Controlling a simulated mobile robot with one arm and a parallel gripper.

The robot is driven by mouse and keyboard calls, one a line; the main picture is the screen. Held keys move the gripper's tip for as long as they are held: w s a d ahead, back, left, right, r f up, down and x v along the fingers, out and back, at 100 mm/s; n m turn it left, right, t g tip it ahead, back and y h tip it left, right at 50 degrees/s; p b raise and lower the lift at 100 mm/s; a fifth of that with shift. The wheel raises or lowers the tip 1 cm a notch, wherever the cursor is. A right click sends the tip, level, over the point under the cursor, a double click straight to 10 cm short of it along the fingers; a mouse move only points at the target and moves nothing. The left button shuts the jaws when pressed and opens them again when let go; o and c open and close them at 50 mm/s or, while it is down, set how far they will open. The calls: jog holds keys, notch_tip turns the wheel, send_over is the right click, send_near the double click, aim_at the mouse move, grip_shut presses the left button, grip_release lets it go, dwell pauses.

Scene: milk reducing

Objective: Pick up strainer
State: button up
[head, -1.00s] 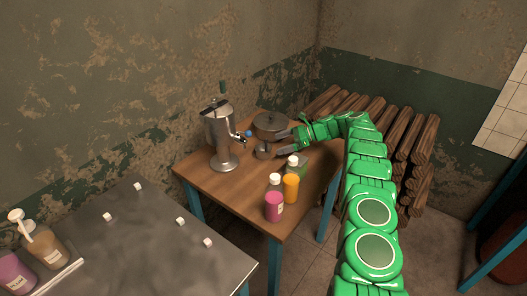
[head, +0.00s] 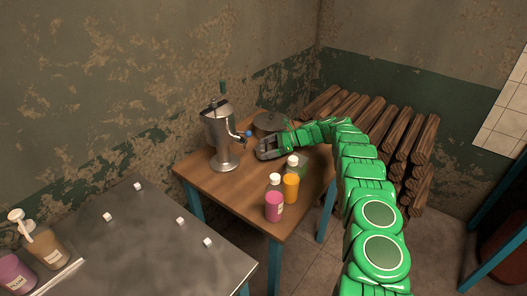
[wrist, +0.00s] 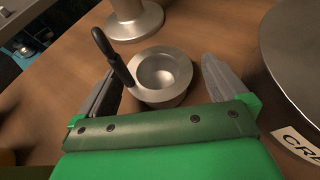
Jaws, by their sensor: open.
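A small round metal cup with a black handle, which looks like the strainer (wrist: 148,92), stands on the wooden table in the wrist view. Its handle (wrist: 111,55) rises at the upper left of its rim. My gripper (wrist: 160,68) is open, with one finger on each side of the cup and a gap visible at the right. The left finger lies close to the handle side; I cannot tell whether it touches. In the head view my gripper (head: 264,149) is low over the table and mostly hides the cup.
A metal separator machine (head: 219,140) stands to the left on the wooden table (head: 238,203). A lidded metal pot (head: 269,121) is just behind my gripper. Pink (head: 273,206) and orange (head: 291,187) bottles stand nearer. A grey table (head: 150,245) holds small white cubes.

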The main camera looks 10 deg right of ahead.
aim_at(267, 141)
jog(key=c, duration=1)
jog(key=shift+c, duration=0.2)
jog(key=shift+r, duration=1.5)
jog(key=shift+s+r, duration=0.15)
jog(key=shift+r, duration=0.2)
jog(key=shift+s+r, duration=0.75)
jog(key=shift+r, duration=0.05)
jog(key=s+r, duration=0.7)
jog(key=s, duration=0.5)
jog(key=shift+r, duration=0.3)
